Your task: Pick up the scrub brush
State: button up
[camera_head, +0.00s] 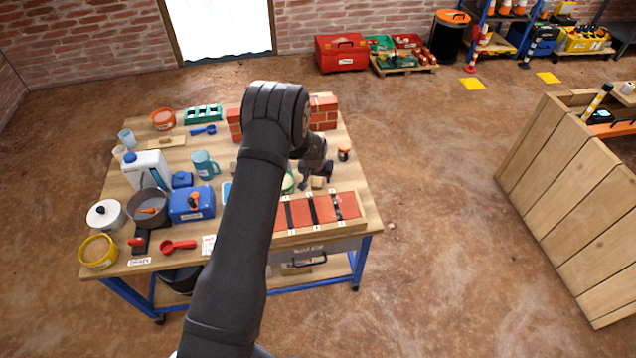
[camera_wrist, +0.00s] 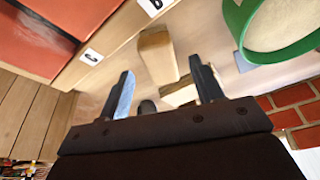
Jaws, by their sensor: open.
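My gripper (camera_head: 317,179) is over the right part of the workbench, in front of the brick wall. In the wrist view my gripper (camera_wrist: 162,80) has its two dark fingers apart, with nothing held between them. A tan wooden piece (camera_wrist: 157,55) lies on the bench just beyond the fingertips, and a second wooden piece (camera_wrist: 180,96) shows partly behind the right finger. One may be the scrub brush, but no bristles are clear. In the head view a small wooden piece (camera_head: 318,183) shows between the fingers.
A green-rimmed round container (camera_wrist: 243,22) is close right of the fingers in the wrist view. The board with red panels (camera_head: 345,205) lies in front of my gripper. Tubs and tools crowd the bench's left.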

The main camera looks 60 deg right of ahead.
aim_at(318, 180)
jog(key=shift+x, duration=1.55)
jog(key=shift+a, duration=0.1)
jog(key=c, duration=1.2)
jog(key=shift+o, duration=0.2)
jog(key=shift+r, duration=0.5)
jog(key=r, duration=0.3)
jog(key=shift+s+r, duration=0.35)
jog(key=shift+s, duration=0.05)
jog(key=s+a+r, duration=0.1)
jog(key=s+r, duration=0.5)
jog(key=s, duration=0.4)
jog(key=shift+s+a, duration=0.25)
jog(key=shift+s, duration=0.15)
jog(key=shift+r, duration=0.15)
